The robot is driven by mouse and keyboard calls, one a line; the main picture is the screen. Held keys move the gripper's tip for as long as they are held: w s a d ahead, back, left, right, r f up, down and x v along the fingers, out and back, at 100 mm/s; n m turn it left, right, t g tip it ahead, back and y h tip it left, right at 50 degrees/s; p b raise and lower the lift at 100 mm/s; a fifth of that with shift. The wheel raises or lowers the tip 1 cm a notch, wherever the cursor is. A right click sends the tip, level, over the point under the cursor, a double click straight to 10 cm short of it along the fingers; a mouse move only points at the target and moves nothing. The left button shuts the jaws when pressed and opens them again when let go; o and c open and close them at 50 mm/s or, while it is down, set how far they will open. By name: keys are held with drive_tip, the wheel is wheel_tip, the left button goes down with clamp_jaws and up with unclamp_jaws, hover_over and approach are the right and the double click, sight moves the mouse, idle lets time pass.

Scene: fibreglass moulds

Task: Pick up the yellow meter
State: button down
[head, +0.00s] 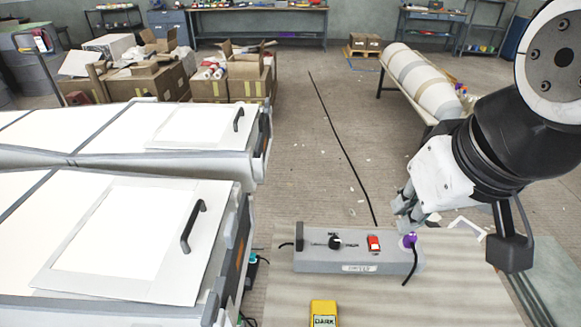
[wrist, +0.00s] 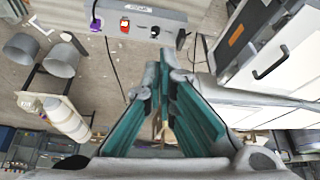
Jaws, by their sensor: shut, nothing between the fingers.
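The yellow meter (head: 323,311) lies at the bottom edge of the head view, on the light, striped surface (head: 450,300). My gripper (head: 407,210) is shut and empty, up and to the right of the meter in the head view, close to the right end of the grey control box (head: 345,266). Its teal-padded fingers also show in the wrist view (wrist: 156,92).
The grey box carries a black knob (head: 335,242), a red switch (head: 374,243) and a purple plug (head: 409,240) with a black cable. White panelled cases (head: 120,240) with handles stand at left. A rolled material stand (head: 425,80) is behind. The floor beyond the box is mostly open.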

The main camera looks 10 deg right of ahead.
drive_tip(key=c, duration=2.4)
unclamp_jaws()
drive_tip(key=c, duration=1.9)
unclamp_jaws()
drive_tip(key=o, duration=0.4)
drive_tip(key=shift+w+a+f, duration=0.15)
drive_tip(key=shift+w+a, duration=0.05)
drive_tip(key=shift+w, duration=0.05)
drive_tip(key=o, duration=0.9)
drive_tip(key=shift+w+a+f+g+y+p, duration=0.2)
drive_tip(key=shift+w+a+f, duration=0.25)
drive_tip(key=shift+w, duration=0.2)
drive_tip(key=shift+w+a+f+g+y+p, duration=0.1)
drive_tip(key=shift+w+a+f+y+p, duration=0.1)
drive_tip(key=shift+w+a+f, duration=0.3)
drive_tip(key=shift+o, duration=0.6)
drive_tip(key=shift+g+y, duration=0.3)
drive_tip(key=w+a+f, duration=0.2)
drive_tip(key=w, duration=0.1)
drive_tip(key=shift+w+f, duration=0.1)
drive_tip(key=shift+f, duration=0.25)
drive_tip(key=m+g+h+p, duration=0.1)
drive_tip(key=m+g+p, duration=0.1)
drive_tip(key=g+p, duration=0.2)
hover_over(325, 322)
wheel_tip(325, 322, down, 29)
drive_tip(key=shift+f+p, duration=0.6)
drive_tip(key=shift+f, duration=5.7)
